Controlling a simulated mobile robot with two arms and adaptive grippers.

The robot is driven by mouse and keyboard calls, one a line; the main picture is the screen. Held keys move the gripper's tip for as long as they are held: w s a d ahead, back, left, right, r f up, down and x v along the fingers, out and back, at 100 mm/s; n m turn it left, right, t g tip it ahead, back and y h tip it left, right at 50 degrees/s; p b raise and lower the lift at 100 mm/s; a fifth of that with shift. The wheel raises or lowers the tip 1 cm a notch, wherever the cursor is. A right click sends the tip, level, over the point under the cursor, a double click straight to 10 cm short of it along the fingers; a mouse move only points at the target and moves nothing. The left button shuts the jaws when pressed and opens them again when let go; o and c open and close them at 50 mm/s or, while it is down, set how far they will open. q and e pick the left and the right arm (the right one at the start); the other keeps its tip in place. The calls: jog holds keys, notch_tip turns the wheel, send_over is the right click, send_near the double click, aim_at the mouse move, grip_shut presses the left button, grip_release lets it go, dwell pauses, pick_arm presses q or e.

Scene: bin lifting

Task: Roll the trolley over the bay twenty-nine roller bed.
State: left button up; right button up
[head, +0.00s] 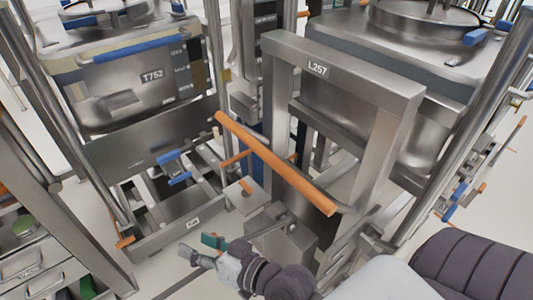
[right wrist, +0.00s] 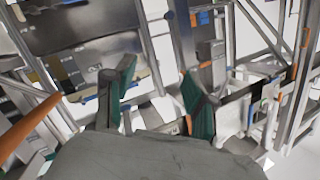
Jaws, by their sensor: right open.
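The trolley is a steel lifting frame marked L257 (head: 318,68), standing upright in the middle of the head view. It has a long slanted orange handle bar (head: 275,163). My right gripper (head: 201,247) is open and empty, left of and below the handle and apart from it. Its two teal fingers are spread in the right wrist view (right wrist: 157,72), with an orange bar (right wrist: 32,125) at the left. A low steel bed frame (head: 165,238) with a small label plate lies below a bin marked T752 (head: 110,92). I cannot read the bay number. My left gripper is not in view.
Another steel vessel (head: 410,80) stands behind the trolley on the right. Steel posts (head: 215,45) stand close around the bays. A drawer unit (head: 35,265) is at the lower left. Pale floor (head: 165,275) is clear near my gripper.

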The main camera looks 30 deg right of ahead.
jog(key=w+d+r+m+t+h, duration=0.3)
jog(key=r+m+t, duration=0.3)
jog(key=m+g+h, duration=0.5)
jog(key=m+h, duration=1.2)
jog(key=m, duration=0.1)
send_near(266, 154)
jog(key=p+x, duration=0.1)
jog(key=x, duration=0.2)
jog(key=f+p+x, duration=0.1)
jog(key=x, duration=0.3)
jog(key=p+x, duration=0.1)
jog(key=x, duration=0.3)
jog(key=shift+w+d+f, duration=0.2)
jog(key=shift+f, duration=0.05)
grip_shut()
